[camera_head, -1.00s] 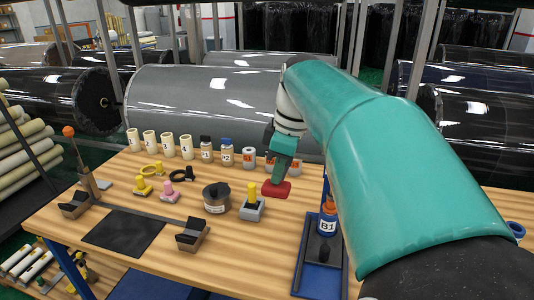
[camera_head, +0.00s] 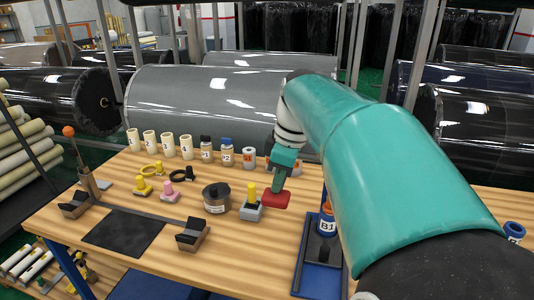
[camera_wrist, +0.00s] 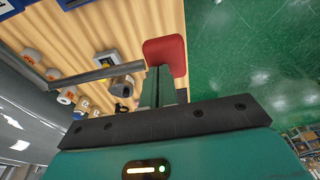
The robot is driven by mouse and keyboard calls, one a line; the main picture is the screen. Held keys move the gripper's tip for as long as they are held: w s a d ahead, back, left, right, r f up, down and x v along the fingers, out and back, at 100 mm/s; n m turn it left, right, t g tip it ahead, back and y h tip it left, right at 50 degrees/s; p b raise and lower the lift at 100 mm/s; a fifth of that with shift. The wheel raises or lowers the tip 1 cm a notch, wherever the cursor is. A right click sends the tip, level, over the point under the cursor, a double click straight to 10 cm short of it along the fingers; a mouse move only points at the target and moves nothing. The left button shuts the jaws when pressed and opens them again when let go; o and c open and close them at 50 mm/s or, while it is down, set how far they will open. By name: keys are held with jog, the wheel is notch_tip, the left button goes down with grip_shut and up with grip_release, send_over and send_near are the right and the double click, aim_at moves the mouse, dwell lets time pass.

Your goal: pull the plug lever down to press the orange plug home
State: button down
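A red grip (camera_head: 276,200) sits right at the tips of my gripper (camera_head: 280,178), left of the orange-topped bottle marked B1 (camera_head: 328,226). The orange plug (camera_head: 327,207) is at the top of B1, on a blue base (camera_head: 318,280). My arm hides what joins the grip to that base.
A grey block with a yellow knob (camera_head: 251,205) stands close left of the red grip. A dark round pot (camera_head: 216,197), several numbered cylinders and an orange-ball lever (camera_head: 68,131) stand farther left. The front middle of the wooden table (camera_head: 245,250) is clear.

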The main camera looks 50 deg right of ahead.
aim_at(279, 198)
jog(key=shift+d+f, duration=0.15)
jog(key=shift+f, duration=1.15)
jog(key=shift+d+f, duration=0.15)
jog(key=shift+f, duration=1.25)
jog(key=shift+f, duration=0.2)
